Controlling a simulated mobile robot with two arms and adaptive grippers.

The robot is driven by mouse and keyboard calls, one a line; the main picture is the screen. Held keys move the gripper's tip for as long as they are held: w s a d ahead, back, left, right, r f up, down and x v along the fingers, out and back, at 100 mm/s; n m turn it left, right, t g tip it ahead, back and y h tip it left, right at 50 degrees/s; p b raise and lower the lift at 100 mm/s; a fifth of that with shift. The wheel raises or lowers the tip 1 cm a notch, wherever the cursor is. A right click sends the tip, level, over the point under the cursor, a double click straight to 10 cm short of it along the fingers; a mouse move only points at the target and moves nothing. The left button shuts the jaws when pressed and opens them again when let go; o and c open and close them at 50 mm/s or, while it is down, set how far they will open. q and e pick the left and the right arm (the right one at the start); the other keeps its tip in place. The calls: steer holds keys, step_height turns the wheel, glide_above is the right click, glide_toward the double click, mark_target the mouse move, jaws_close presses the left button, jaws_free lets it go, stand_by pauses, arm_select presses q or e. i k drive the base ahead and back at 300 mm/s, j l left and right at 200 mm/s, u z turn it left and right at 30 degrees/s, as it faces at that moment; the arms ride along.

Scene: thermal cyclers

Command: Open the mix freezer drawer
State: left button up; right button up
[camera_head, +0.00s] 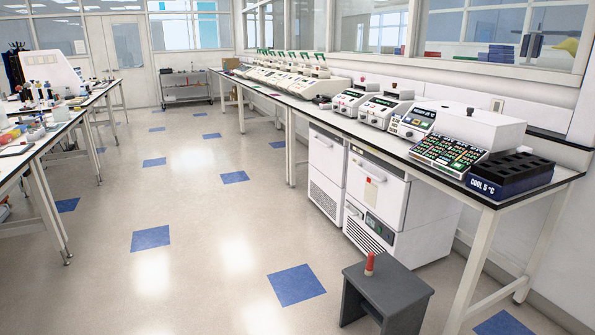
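Two white under-bench freezer-like units stand side by side beneath the right-hand bench. The nearer, wider one (376,195) has a front panel with a handle near its top, a small label, and a dark control panel and vent lower down. The farther, narrower one (326,160) has a handle near its top and a vent grille below. Both fronts look shut. No readable label tells which one is the mix freezer. Neither of my grippers is in view.
A dark grey stool (388,287) with a small red-topped item (369,264) stands in front of the nearer unit. Thermal cyclers (356,97) and a blue cooling block (508,180) sit on the bench. The floor aisle (195,215) to the left is clear.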

mark_target(384, 192)
steer(key=i+z, duration=0.2)
steer(key=i, duration=0.2)
steer(key=i+j+z, duration=0.15)
steer(key=i, duration=0.25)
steer(key=i+j+z, duration=0.2)
steer(key=i, duration=0.2)
steer(key=i+j+z, duration=0.2)
steer(key=i, duration=0.2)
